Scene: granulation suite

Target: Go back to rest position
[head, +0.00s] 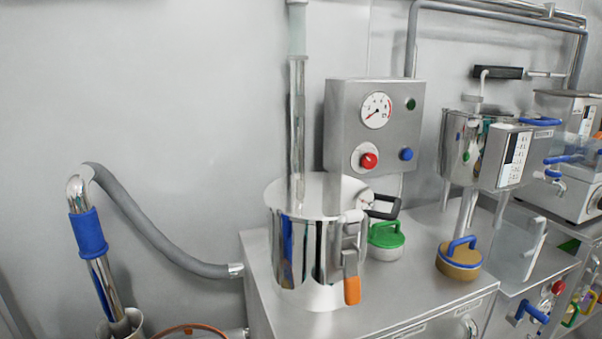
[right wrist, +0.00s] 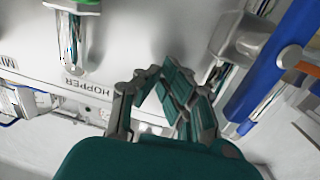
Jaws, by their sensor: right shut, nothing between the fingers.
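My right gripper (right wrist: 167,82) shows in the right wrist view. Its dark green and grey fingers are closed together with nothing between them. It is in front of a pale steel surface labelled HOPPER (right wrist: 88,90), which appears upside down. A long blue part (right wrist: 270,75) with an orange piece lies to the right of the fingers, apart from them in the picture. Neither of my grippers shows in the head view.
In the head view a steel vessel (head: 290,245) with an orange-tipped latch stands on a steel cabinet (head: 375,317). A gauge panel (head: 345,120) is behind it. A grey hose (head: 150,230) runs left to a blue-sleeved wand (head: 88,233). The upper left shows bare wall.

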